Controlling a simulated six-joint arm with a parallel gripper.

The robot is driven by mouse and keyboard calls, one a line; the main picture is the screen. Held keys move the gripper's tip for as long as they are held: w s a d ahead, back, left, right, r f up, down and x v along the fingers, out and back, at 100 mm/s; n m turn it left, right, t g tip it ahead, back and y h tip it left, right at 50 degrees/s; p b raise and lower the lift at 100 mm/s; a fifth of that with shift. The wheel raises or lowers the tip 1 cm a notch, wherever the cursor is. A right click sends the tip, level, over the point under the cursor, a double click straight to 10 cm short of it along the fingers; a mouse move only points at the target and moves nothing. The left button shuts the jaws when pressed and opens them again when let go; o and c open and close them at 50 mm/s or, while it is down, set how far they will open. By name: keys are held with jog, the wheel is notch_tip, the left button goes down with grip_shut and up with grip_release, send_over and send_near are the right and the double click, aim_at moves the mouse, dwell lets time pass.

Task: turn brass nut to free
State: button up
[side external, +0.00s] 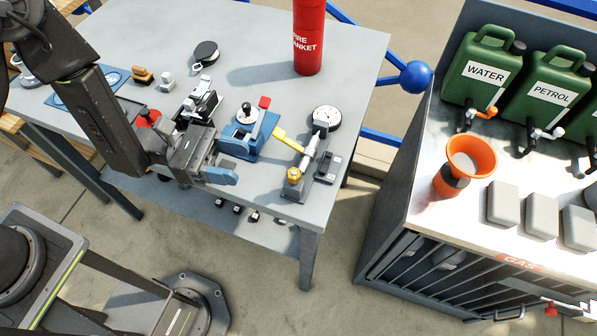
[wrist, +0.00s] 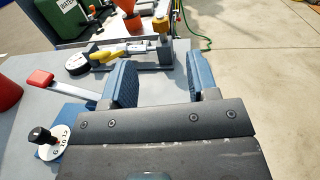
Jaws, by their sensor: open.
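The brass nut (side external: 293,174) is a small yellow-gold piece on top of the near end of a grey bench fixture (side external: 307,158). In the wrist view the nut (wrist: 160,24) shows upright at the fixture's far end, beyond my fingers. My gripper (side external: 232,162) is open and empty, to the left of the nut and apart from it in the side view. Its two blue-padded fingers (wrist: 163,78) are spread wide in the wrist view, with the fixture seen past the gap. A yellow lever (side external: 288,139) sticks out beside the fixture.
A round dial gauge (side external: 326,118) stands at the fixture's back end. A blue device with a red-tipped lever (side external: 250,130) sits close to my gripper. A red cylinder (side external: 309,38) stands behind. A bench with an orange funnel (side external: 471,158) and green cans is at right.

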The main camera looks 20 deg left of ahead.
aim_at(294, 178)
jog(key=shift+w+a+m+g, duration=0.35)
jog(key=shift+w+m+g, duration=0.2)
jog(key=shift+g, duration=0.25)
jog(key=shift+d, duration=0.15)
jog(key=d, duration=1.3)
jog(key=shift+w+d, duration=0.25)
jog(key=c, duration=0.9)
